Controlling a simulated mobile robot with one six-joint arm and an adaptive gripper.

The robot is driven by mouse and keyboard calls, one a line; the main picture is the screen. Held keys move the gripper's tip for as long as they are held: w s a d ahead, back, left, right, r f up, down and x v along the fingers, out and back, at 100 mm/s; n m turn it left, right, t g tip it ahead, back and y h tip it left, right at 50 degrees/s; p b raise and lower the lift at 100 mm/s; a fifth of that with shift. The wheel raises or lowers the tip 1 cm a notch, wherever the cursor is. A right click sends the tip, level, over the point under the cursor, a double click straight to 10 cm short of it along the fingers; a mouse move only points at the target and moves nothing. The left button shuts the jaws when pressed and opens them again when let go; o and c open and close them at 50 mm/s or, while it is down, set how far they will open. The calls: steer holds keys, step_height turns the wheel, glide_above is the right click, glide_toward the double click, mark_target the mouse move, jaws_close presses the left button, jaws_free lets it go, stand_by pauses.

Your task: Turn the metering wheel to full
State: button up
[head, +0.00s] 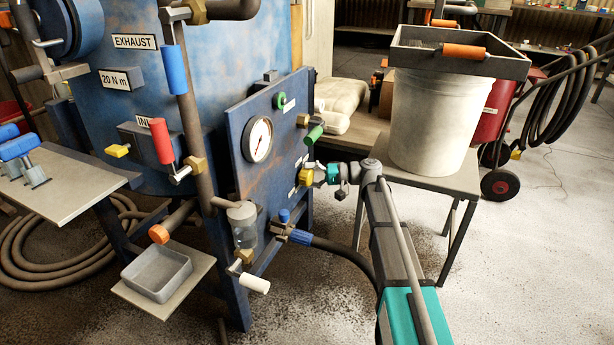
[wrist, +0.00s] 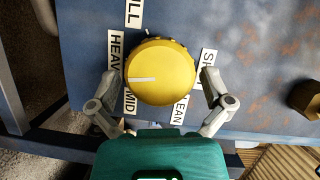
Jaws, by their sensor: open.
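The yellow metering wheel (wrist: 165,70) is on the blue panel, facing my wrist camera. Its white pointer line points left, toward the gap between the HEAVY label (wrist: 115,58) and the MID label (wrist: 130,98). The partly cut-off FULL label (wrist: 134,14) is above the wheel at upper left. The SHUT label (wrist: 207,60) is at right, partly hidden, and the LEAN label (wrist: 179,112) is below. My gripper (wrist: 158,82) is open, one finger on each side of the wheel; I cannot tell whether they touch it. In the head view the wheel (head: 306,176) shows at my gripper's tip.
A green-handled valve (head: 314,134) sits just above the wheel, and a blue-collared hose (head: 300,237) runs below it. A pressure gauge (head: 258,139) is on the panel to the left. A small table with a white bucket (head: 425,120) stands right of my arm.

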steer(key=shift+s, duration=0.15)
steer(key=shift+s+d+h+p, duration=0.15)
steer(key=shift+s+h+p, duration=0.25)
steer(key=shift+s+p, duration=0.2)
steer(key=s+d+r+m+h+p, duration=0.1)
steer(key=s+d+r+h+p, duration=0.1)
steer(key=s+d+h+p, duration=0.6)
steer(key=s+d+r+m+h+p, duration=0.1)
steer(key=s+d+r+h+p, duration=0.1)
steer(key=s+d+h+p, duration=0.6)
steer(key=s+d+p, duration=0.4)
steer(key=s+d, duration=0.1)
steer(key=s, duration=0.4)
steer(key=shift+d+r+t, duration=0.15)
steer(key=shift+d+t, duration=0.1)
steer(key=shift+t, duration=0.05)
